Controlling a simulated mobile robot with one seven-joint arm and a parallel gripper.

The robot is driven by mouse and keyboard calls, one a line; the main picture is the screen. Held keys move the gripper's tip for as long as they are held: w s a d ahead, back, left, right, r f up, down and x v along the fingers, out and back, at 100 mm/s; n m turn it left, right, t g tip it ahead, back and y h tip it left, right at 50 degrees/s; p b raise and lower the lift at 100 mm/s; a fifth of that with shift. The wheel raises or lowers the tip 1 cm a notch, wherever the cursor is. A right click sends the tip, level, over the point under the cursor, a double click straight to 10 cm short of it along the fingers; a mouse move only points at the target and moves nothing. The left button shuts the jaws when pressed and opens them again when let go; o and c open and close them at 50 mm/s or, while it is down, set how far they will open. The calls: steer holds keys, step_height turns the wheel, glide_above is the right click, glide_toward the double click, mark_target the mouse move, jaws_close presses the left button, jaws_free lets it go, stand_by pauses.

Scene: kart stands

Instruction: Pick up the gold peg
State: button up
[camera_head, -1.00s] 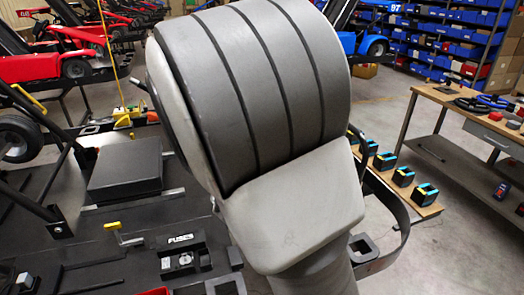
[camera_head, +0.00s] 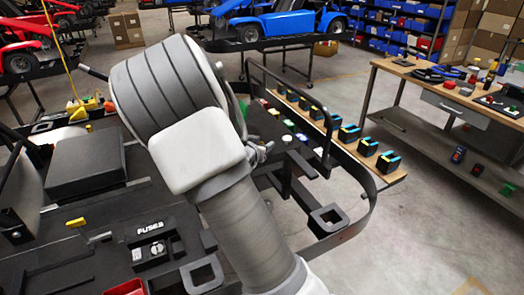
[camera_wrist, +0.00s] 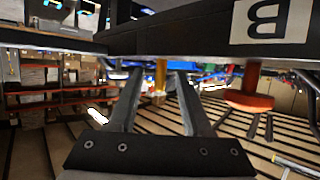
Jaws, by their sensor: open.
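In the wrist view a narrow gold peg (camera_wrist: 161,76) shows upright in the picture, below the edge of a dark panel (camera_wrist: 185,40). It appears between the two fingers of my gripper (camera_wrist: 158,74), with a gap on each side. The fingers are apart and hold nothing. How far the peg lies beyond the fingertips is hard to tell. In the head view my arm covers much of the middle, and only a small part of my gripper (camera_head: 262,152) shows past it. I cannot make out the gold peg there.
An orange-red part (camera_wrist: 249,101) is right of the peg in the wrist view, near a panel marked B (camera_wrist: 270,19). In the head view, a black frame rail (camera_head: 290,100), a FUSES box (camera_head: 153,240) and a wooden workbench (camera_head: 400,72) surround my arm.

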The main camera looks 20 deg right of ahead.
steer(key=shift+w+d, duration=0.1)
steer(key=shift+c, duration=0.2)
jaws_close()
